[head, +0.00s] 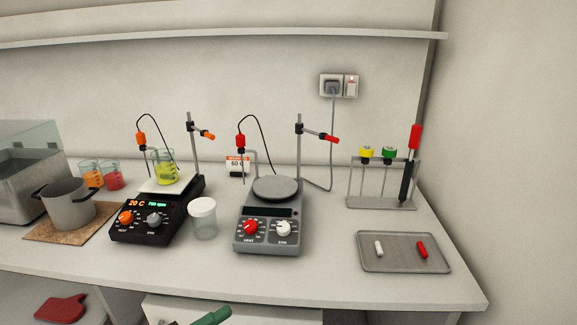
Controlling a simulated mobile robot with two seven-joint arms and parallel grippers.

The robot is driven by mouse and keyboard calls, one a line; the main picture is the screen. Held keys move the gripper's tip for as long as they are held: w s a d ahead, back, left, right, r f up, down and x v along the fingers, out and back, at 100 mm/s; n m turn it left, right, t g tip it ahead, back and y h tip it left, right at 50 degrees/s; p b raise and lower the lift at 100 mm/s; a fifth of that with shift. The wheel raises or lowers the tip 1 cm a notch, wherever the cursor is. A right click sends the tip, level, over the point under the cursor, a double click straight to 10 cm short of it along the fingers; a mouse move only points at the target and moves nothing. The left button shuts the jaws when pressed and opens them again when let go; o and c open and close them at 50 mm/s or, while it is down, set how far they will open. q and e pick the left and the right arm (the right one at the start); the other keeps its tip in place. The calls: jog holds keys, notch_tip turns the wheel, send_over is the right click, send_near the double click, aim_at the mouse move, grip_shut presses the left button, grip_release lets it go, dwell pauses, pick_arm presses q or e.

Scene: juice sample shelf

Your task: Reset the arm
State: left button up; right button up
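Neither of my grippers can be made out in the head view. A green rod-like piece (212,316) with a dark part beside it pokes in at the bottom edge, in front of the bench; most of it is cut off, and I cannot tell what it belongs to. On the bench (330,285), a black hotplate stirrer (148,228) with a lit display carries a beaker of yellow-green liquid (166,172). A grey hotplate stirrer (270,232) stands to its right with its round plate empty and display dark.
A steel pot (69,207) and two small beakers are left. A rack (382,203) and a grey tray (375,262) with white and red pieces are right. Stand rods rise behind both stirrers. A shelf (250,41) runs above.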

pick_arm(q)
jog(key=s+a+f+n+t+y+p, duration=0.1)
jog(key=s+a+f+n+y, duration=0.3)
jog(key=s+f+n+y, duration=0.5)
jog(key=s+a+f+n+t+y+p, duration=0.15)
jog(key=s+a+f+n+y, duration=0.4)
jog(key=f+n, duration=0.6)
jog(key=s+f+n+g+y+p, duration=0.1)
jog(key=s+f+n+g, duration=0.3)
jog(key=s, duration=0.7)
jog(key=shift+f+n+y, duration=0.35)
jog(key=shift+f+n, duration=0.25)
jog(key=shift+n, duration=0.15)
pick_arm(e)
jog(key=w+r+t, duration=0.1)
jog(key=w+r, duration=0.2)
jog(key=r, duration=0.2)
jog(key=shift+w+d, duration=0.15)
jog(key=shift+w, duration=0.1)
